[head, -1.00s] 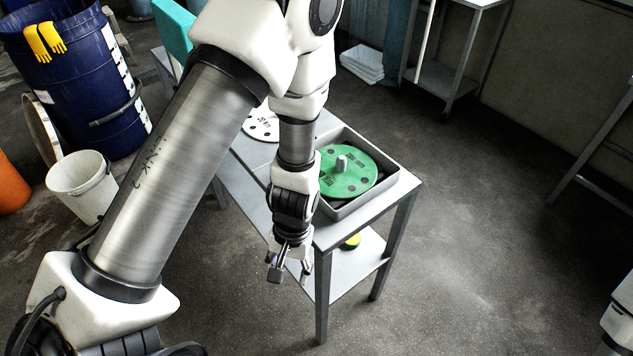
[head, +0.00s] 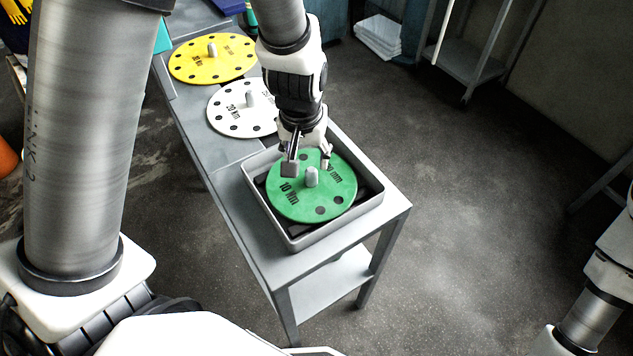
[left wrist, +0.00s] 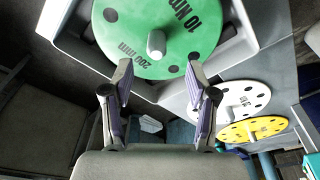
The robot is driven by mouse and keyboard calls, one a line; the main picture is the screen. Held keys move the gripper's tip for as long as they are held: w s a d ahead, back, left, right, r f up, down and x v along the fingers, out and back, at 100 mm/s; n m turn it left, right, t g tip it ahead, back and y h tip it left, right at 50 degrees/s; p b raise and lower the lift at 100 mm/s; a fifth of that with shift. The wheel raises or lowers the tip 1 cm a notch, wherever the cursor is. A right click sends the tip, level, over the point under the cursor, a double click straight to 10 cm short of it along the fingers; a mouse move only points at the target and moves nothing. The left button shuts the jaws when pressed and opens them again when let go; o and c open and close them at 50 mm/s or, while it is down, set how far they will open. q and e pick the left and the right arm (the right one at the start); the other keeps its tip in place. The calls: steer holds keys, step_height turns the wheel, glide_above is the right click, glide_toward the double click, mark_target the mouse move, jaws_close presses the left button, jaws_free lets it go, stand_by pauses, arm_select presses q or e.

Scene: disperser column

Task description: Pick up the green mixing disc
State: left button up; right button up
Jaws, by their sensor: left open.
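The green mixing disc (head: 317,203) lies in a grey square tray (head: 299,244) on the near end of a narrow grey table. A pale grey knob (head: 311,177) stands up at its centre. The disc also shows in the left wrist view (left wrist: 185,45), with its knob (left wrist: 156,42) beyond the fingertips. My left gripper (head: 307,168) is open and empty, over the far part of the disc. In the left wrist view the open fingers (left wrist: 158,72) point toward the knob, which is not between them. My right gripper cannot be made out; only part of my right arm shows at the lower right.
A white disc (head: 230,117) and a yellow disc (head: 190,66), each with a knob, lie on the table (head: 205,150) behind the tray. A shelf (head: 330,285) is below. Open floor lies to the right.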

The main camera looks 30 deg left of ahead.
mark_target(311, 170)
arm_select(q)
steer(key=f, duration=0.1)
steer(key=w+f, duration=0.1)
steer(key=f, duration=0.2)
steer(key=shift+w+f, duration=0.2)
steer(key=shift+w, duration=0.1)
step_height(311, 170, down, 4)
steer(key=shift+r+b, duration=0.25)
steer(key=shift+b, duration=0.4)
steer(key=shift+w+f, duration=0.15)
steer(key=shift+w, duration=0.1)
steer(key=shift+s, duration=0.15)
jaws_close()
arm_select(e)
steer(key=shift+w+f, duration=0.25)
steer(key=shift+f, duration=0.7)
